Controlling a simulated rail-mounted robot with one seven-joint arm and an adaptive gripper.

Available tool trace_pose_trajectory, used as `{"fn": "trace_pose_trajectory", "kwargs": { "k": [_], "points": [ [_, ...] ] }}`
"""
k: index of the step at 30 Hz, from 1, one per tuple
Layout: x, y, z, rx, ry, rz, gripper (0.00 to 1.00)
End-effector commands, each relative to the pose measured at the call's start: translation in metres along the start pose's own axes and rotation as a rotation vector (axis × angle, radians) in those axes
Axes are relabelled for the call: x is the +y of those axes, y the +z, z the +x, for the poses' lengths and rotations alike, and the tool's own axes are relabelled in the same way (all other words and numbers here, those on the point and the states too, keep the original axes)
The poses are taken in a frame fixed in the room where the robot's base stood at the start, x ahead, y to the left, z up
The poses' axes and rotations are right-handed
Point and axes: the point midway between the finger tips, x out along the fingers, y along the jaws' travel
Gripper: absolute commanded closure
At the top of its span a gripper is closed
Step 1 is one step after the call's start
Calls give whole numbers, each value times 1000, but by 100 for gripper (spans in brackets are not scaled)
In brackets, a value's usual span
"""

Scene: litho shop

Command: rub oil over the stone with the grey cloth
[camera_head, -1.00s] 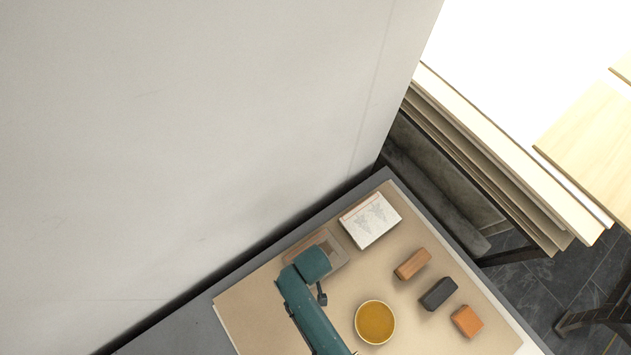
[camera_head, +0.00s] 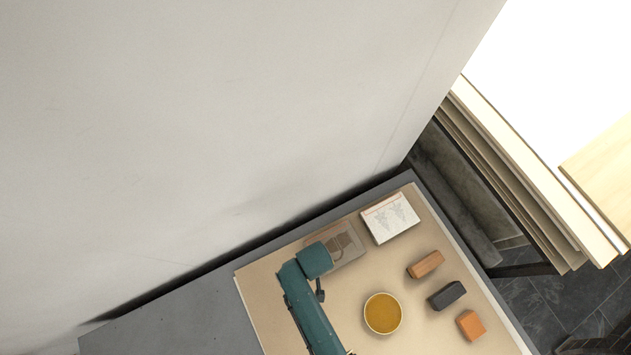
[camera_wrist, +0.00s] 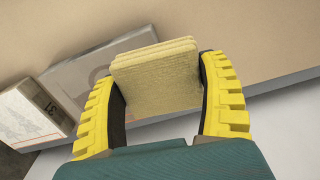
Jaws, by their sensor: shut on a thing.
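My gripper (camera_wrist: 160,85) is shut on a thick folded cloth (camera_wrist: 157,75), which looks pale yellow-tan rather than grey in the wrist view. The cloth stands between the two yellow ribbed fingers. In the head view my teal arm hides the fingers and cloth. A flat grey-brown slab (camera_head: 347,246) with a faint printed figure, apparently the stone, lies beside the arm's end; it also shows left of the cloth in the wrist view (camera_wrist: 70,78). I cannot tell whether the cloth touches it. A round bowl of amber liquid, apparently oil (camera_head: 383,313), stands right of my arm.
A white block with a drawing (camera_head: 390,218) lies by the slab's upper right. A tan block (camera_head: 425,264), a dark block (camera_head: 447,295) and an orange block (camera_head: 471,325) line the board's right side. A pale wall (camera_head: 200,130) rises behind the grey table (camera_head: 190,310).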

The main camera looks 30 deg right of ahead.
Motion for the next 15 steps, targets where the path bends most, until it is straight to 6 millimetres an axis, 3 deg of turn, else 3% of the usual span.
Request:
{"fn": "trace_pose_trajectory", "kwargs": {
  "k": [3,15],
  "points": [
    [0,0,-16,0,0,0,57],
    [0,0,-44,0,0,0,57]
  ]
}}
